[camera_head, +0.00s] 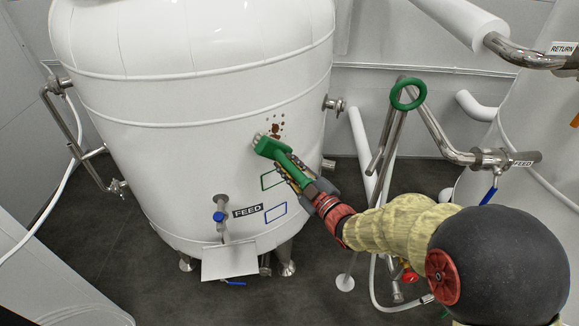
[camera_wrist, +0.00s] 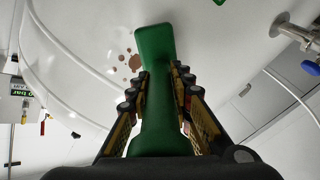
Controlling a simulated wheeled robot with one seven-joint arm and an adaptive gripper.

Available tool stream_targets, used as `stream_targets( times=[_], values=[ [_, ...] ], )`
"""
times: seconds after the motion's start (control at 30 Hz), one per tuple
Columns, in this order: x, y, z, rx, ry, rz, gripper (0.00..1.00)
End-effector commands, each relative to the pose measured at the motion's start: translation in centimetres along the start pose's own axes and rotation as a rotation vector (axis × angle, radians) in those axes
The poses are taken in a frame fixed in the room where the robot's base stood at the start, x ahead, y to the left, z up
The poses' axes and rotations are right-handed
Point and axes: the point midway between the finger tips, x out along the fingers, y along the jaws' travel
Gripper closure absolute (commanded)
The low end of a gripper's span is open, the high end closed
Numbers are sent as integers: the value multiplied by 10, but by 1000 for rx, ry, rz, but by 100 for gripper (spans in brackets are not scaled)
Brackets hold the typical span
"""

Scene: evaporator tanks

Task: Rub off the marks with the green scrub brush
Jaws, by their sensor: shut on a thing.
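The green scrub brush (camera_head: 271,147) is in my gripper (camera_head: 290,172), which is shut on its handle. In the head view its head lies at the white tank's front wall (camera_head: 150,120), beside and just below the brown marks (camera_head: 276,129); I cannot tell whether the bristles touch the wall. In the wrist view the brush (camera_wrist: 155,50) runs up between both fingers of my gripper (camera_wrist: 158,90). Brown marks (camera_wrist: 133,62) show left of the brush there. Part of the marks may be hidden behind the brush.
Pipes with a green ring handle (camera_head: 408,94) stand right of the tank, close to my arm.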

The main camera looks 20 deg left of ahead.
Motion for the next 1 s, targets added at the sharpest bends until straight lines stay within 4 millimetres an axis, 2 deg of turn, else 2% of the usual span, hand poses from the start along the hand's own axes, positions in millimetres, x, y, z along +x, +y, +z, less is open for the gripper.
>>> stream_targets(
  times=[1.0],
  values=[
    [16, 3, 0, -1, 2, 3, 100]
  ],
)
